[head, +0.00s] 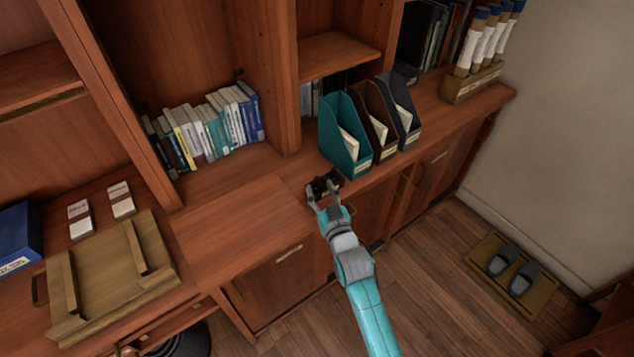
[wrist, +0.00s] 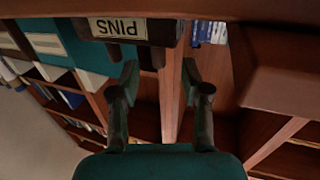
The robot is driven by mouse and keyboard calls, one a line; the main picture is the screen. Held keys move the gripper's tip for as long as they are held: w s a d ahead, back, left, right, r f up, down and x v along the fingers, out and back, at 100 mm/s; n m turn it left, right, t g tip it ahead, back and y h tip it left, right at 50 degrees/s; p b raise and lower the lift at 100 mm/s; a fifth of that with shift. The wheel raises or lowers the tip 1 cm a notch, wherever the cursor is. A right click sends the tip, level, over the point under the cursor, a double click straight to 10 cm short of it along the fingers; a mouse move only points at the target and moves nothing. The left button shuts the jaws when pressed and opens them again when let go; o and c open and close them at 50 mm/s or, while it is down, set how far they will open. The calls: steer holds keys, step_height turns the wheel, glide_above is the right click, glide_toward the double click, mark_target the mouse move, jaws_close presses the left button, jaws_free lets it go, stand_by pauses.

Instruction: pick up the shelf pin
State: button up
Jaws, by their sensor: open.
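A small dark box (head: 330,178) stands at the counter's front edge, just left of the teal magazine file. In the wrist view, its label (wrist: 119,27) reads "PINS", upside down, at the top. I cannot make out a shelf pin in either view; the inside of the box is not visible in the wrist view. My gripper (head: 324,196) is at the near side of the box. In the wrist view, my gripper (wrist: 160,82) has its two fingers apart, with nothing seen between them, and their tips close below the box.
Teal (head: 342,135), brown (head: 373,118) and grey (head: 402,108) magazine files stand right of the box. A row of books (head: 207,128) fills the shelf at left. A wooden tray (head: 112,275) lies at lower left. The raised counter top (head: 240,225) left of my gripper is clear.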

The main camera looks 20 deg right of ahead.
mark_target(318, 182)
steer(key=shift+w+d, duration=0.1)
steer(key=shift+w, duration=2.05)
jaws_close()
